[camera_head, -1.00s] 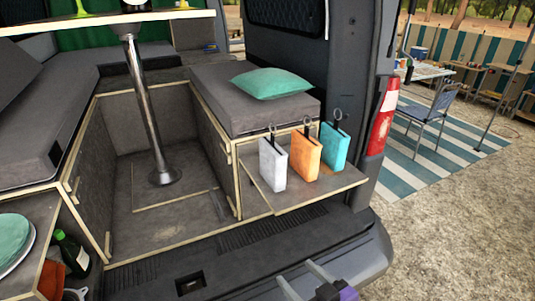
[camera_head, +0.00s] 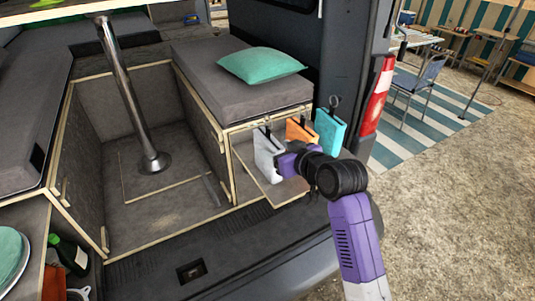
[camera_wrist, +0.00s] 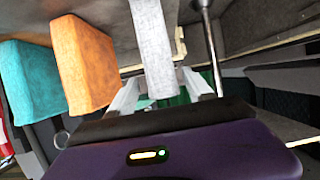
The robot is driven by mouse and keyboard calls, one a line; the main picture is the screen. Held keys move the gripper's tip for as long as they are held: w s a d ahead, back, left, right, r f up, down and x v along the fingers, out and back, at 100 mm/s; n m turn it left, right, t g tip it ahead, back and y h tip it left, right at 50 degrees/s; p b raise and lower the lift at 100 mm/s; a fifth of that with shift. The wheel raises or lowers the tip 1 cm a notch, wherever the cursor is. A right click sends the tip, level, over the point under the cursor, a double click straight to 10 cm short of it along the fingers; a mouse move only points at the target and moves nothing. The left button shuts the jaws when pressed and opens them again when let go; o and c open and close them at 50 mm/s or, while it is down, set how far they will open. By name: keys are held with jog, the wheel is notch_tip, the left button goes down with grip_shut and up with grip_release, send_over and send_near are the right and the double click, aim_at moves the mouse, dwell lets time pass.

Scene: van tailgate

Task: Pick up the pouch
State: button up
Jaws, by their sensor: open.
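Three upright pouches with dark rings on top stand in a row on the wooden shelf (camera_head: 250,170) at the van's rear: grey (camera_head: 265,152), orange (camera_head: 297,131) and teal (camera_head: 328,130). My gripper (camera_wrist: 162,82) is open, with the narrow side of the grey pouch (camera_wrist: 152,38) between its two fingers in the wrist view. I cannot tell whether they touch it. The orange pouch (camera_wrist: 83,65) and teal pouch (camera_wrist: 27,80) are to the left there. In the head view my purple gripper body hides part of the grey and orange pouches.
A grey bench with a green cushion (camera_head: 262,65) is behind the shelf. A metal table post (camera_head: 133,100) rises on the left. The van's door pillar and red-white tail light (camera_head: 378,95) are close on the right. Open gravel lies beyond.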

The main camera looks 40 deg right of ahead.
jog(key=shift+a+f+p+x, duration=0.1)
jog(key=shift+f+p+x, duration=0.15)
jog(key=shift+x, duration=1)
jog(key=shift+a+f+p+x, duration=0.15)
jog(key=shift+p+x, duration=0.2)
jog(key=shift+x, duration=0.9)
jog(key=shift+s, duration=0.1)
grip_shut()
